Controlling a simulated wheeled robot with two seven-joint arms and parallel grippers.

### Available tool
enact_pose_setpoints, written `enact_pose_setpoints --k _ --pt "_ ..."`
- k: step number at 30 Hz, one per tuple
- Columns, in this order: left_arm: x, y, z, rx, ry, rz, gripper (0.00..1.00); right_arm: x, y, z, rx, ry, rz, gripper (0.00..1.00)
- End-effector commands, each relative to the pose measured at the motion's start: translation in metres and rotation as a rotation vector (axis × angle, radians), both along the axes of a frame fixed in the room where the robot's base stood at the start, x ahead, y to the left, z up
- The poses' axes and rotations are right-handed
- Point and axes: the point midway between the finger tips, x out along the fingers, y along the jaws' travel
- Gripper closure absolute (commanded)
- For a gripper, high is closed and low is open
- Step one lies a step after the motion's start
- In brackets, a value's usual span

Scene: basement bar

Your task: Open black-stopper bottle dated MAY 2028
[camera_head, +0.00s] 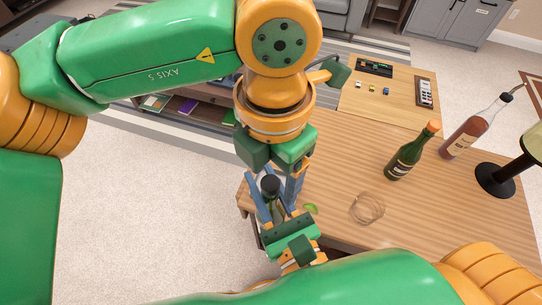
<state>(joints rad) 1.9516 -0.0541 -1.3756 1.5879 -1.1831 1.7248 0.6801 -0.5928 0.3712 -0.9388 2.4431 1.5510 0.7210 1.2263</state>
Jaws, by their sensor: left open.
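A bottle with a black stopper (270,184) shows between my two grippers near the table's front left corner. Its dark neck shows below the stopper; its label and date are hidden. My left gripper (273,178) points down from above, open, with its fingers around the stopper area; I cannot tell whether they touch it. My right gripper (272,205) comes up from below, its fingers on either side of the bottle, and appears shut on it. The bottle's lower part is hidden by my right gripper.
A green bottle with an orange top (404,158) and a reddish bottle with a pourer (472,129) stand on the wooden table (335,160). A clear glass (367,208) and a green slice (311,208) are nearer. A black-based stand (495,180) is at right.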

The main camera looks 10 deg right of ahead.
Motion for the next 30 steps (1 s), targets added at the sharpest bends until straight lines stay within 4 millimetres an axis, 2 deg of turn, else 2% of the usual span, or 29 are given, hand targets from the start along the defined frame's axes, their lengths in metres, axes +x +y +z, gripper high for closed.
enact_pose_setpoints --k 5,8,13,30 --pt "0.0000 0.0000 0.0001 0.000 0.000 0.000 0.28 0.0001 -0.0001 0.0007 0.000 -0.002 0.000 1.00" --pt "0.0000 0.0000 0.0002 0.000 0.000 0.001 0.53 0.0001 -0.0001 0.0008 0.000 -0.002 0.000 1.00" --pt "0.0000 0.0000 0.0004 -0.001 0.001 0.001 0.98 0.0001 -0.0001 0.0007 0.000 -0.002 0.000 1.00" --pt "0.0001 -0.0001 0.0010 -0.001 0.001 0.001 1.00 0.0001 -0.0001 0.0007 0.000 -0.002 0.000 1.00"
